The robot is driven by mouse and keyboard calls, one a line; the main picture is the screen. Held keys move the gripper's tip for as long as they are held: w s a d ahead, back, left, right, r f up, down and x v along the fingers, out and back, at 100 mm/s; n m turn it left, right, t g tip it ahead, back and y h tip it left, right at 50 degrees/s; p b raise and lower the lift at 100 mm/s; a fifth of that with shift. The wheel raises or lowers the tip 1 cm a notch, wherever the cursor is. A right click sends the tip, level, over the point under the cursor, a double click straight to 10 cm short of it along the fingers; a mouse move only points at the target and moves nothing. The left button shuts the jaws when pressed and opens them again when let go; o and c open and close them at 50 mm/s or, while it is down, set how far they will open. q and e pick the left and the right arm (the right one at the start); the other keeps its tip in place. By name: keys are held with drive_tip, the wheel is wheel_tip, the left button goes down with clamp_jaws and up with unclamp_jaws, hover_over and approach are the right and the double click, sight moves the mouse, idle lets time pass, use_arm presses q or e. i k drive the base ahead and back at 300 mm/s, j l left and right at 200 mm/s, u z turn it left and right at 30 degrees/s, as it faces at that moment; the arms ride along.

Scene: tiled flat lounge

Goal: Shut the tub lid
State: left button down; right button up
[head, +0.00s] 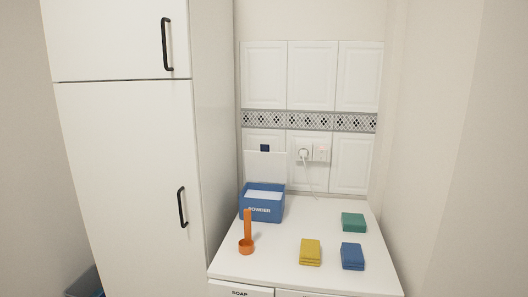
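A blue tub (262,209) marked "POWDER" stands at the back left of the white counter, close to the tall cabinet. Its white lid (265,166) is open and stands upright at the back edge, near the tiled wall. White powder (264,193) shows inside the tub. A small dark blue patch (265,148) shows at the lid's top edge. Neither of my grippers is in the head view.
An orange scoop (247,240) is on the counter (285,262) in front of the tub. Yellow (310,252), blue (352,257) and green (353,222) folded cloths or sponges lie to the right. A plug with a cord (304,154) is in the wall socket. A tall white cabinet (130,180) stands left.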

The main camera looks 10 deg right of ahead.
sight(266, 166)
drive_tip(key=i+j, duration=0.25)
drive_tip(key=j, duration=0.15)
drive_tip(key=i+j, duration=0.3)
drive_tip(key=i+j+z, duration=0.1)
drive_tip(key=i+j, duration=0.15)
drive_tip(key=j, duration=0.2)
